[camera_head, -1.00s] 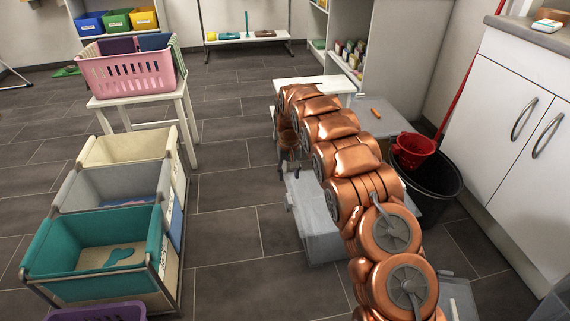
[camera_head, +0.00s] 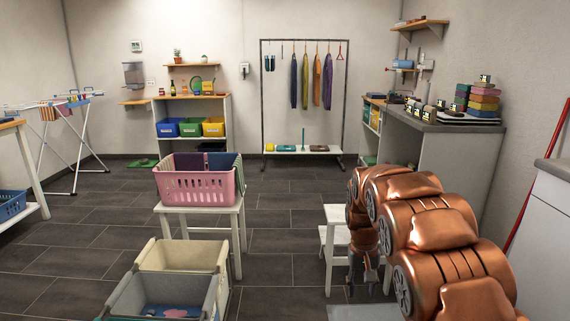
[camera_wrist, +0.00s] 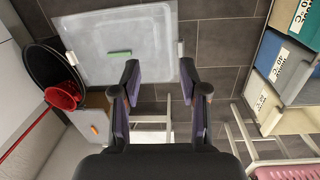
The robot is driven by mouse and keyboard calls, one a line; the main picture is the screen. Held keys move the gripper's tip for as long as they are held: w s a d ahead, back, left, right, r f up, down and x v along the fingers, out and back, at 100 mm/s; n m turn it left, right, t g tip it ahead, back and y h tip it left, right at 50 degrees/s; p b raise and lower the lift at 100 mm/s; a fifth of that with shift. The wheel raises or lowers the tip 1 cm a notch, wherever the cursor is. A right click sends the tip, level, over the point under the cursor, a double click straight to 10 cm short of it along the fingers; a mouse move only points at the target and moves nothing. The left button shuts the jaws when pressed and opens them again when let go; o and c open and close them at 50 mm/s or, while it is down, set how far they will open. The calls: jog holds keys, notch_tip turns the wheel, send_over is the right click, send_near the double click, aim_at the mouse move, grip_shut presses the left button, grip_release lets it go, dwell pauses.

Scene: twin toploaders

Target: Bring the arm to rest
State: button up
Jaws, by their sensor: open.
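My copper arm (camera_head: 440,225) curves up from the lower right of the head view, its end hanging down. My gripper (camera_head: 368,283) shows there as a small dark shape above the floor, beside a white step stool (camera_head: 337,240). In the wrist view my gripper (camera_wrist: 160,78) has its two dark, purple-sided fingers spread, with nothing between them. A grey flat-topped box or lid (camera_wrist: 150,30) lies beyond the fingertips, with a small green item (camera_wrist: 118,54) on it. I cannot tell the gap between them.
A pink basket (camera_head: 195,186) stands on a white stool (camera_head: 222,222). Fabric bins (camera_head: 180,258) stand in front.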

jog(key=s+r+p, duration=1.2)
jog(key=s+r, duration=0.8)
jog(key=s+a+r+p, duration=0.1)
jog(key=s+r+p, duration=0.3)
jog(key=s, duration=0.6)
jog(key=s+r+g+p, duration=0.1)
jog(key=s+r+p, duration=0.3)
jog(key=s, duration=0.6)
jog(key=shift+a+r+n+y+p, duration=0.15)
jog(key=shift+a+n+y+p, duration=0.25)
jog(key=shift+p, duration=0.75)
jog(key=shift+d, duration=0.1)
